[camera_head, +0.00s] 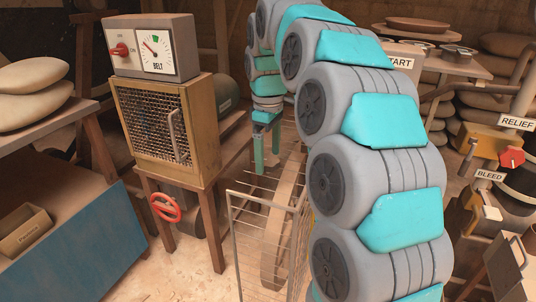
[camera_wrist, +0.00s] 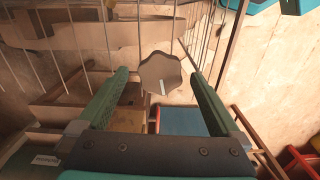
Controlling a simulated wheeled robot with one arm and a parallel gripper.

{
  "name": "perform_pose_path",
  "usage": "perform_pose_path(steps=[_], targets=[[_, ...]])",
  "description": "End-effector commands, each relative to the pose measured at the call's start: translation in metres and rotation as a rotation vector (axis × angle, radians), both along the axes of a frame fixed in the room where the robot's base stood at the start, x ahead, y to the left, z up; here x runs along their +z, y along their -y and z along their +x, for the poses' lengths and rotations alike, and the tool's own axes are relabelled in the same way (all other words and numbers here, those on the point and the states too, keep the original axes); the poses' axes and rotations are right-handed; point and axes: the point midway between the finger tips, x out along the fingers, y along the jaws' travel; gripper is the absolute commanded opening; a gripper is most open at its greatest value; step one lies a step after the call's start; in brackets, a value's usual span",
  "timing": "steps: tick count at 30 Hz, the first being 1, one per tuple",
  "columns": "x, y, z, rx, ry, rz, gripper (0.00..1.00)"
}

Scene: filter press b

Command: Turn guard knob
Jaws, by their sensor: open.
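The guard knob (camera_wrist: 160,73) is a dark brown, lobed disc with a pale mark near its lower edge. My gripper (camera_wrist: 160,78) is open, with one green finger to the left of the knob and one to the right. A gap shows on both sides, and I cannot tell how far the knob lies beyond the fingertips. In the head view my gripper (camera_head: 267,160) points down above the wire guard (camera_head: 237,225). The knob cannot be made out there.
A large wheel (camera_head: 283,225) is inside the guard. The RELIEF red knob (camera_head: 511,157) and BLEED label (camera_head: 490,175) are at right.

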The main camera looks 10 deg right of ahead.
Motion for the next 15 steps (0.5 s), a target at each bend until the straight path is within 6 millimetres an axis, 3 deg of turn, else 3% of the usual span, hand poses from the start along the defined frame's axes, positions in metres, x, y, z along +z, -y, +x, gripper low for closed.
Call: perform_pose_path(steps=[11,15], targets=[[-0.0045,0.0000,-0.0006,0.000,-0.001,0.000,1.00],[-0.0046,-0.0001,-0.0006,0.000,-0.001,0.000,0.84]])
